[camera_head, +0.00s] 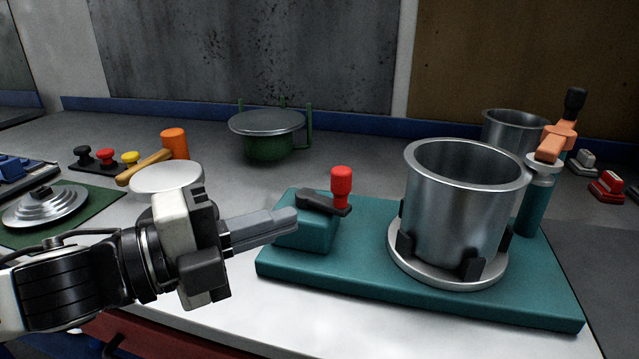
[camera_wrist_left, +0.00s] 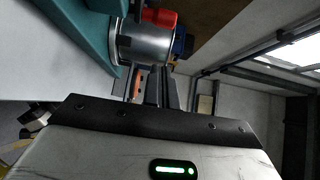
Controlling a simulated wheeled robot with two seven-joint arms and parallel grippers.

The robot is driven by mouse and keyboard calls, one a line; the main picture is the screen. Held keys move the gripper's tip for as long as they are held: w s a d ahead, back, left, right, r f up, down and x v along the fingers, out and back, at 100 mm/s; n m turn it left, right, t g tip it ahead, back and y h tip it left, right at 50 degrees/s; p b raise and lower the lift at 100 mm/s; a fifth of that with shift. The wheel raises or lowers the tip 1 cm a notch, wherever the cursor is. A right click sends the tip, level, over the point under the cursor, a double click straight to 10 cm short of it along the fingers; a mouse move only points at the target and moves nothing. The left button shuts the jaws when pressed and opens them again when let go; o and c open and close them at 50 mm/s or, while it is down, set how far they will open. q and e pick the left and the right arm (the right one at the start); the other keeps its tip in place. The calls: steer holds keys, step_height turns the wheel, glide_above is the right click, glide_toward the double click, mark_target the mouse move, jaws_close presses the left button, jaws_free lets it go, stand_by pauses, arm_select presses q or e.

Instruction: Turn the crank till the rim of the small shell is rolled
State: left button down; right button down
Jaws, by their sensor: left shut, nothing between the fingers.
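A silver metal shell (camera_head: 450,215) stands upright, open end up, in a clamped round chuck (camera_head: 420,272) on a teal base (camera_head: 350,280). A crank with a black arm (camera_head: 317,202) and red knob (camera_head: 341,187) sits on the teal block at the base's left. A teal post (camera_head: 538,200) with an orange lever (camera_head: 556,142) and black grip stands close to the shell's right side. My left gripper (camera_head: 290,222) is shut and empty, its fingertips in front of the crank block, below the crank arm. In the left wrist view its fingers (camera_wrist_left: 160,92) appear near a silver cylinder. My right gripper does not show.
Another metal shell (camera_head: 513,128) stands behind, partly hidden. A green stand with a grey lid (camera_head: 267,124) is at the back. An orange mallet (camera_head: 172,145), a pale disc (camera_head: 167,177) and a stepped metal disc (camera_head: 45,204) lie left. Red and grey stamps (camera_head: 607,187) are at right.

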arm_select(q)
steer(key=w+d, duration=0.4)
steer(key=w, duration=0.2)
steer(key=shift+w+d+p, duration=0.25)
steer(key=shift+d+p, duration=0.15)
steer(key=shift+d, duration=0.1)
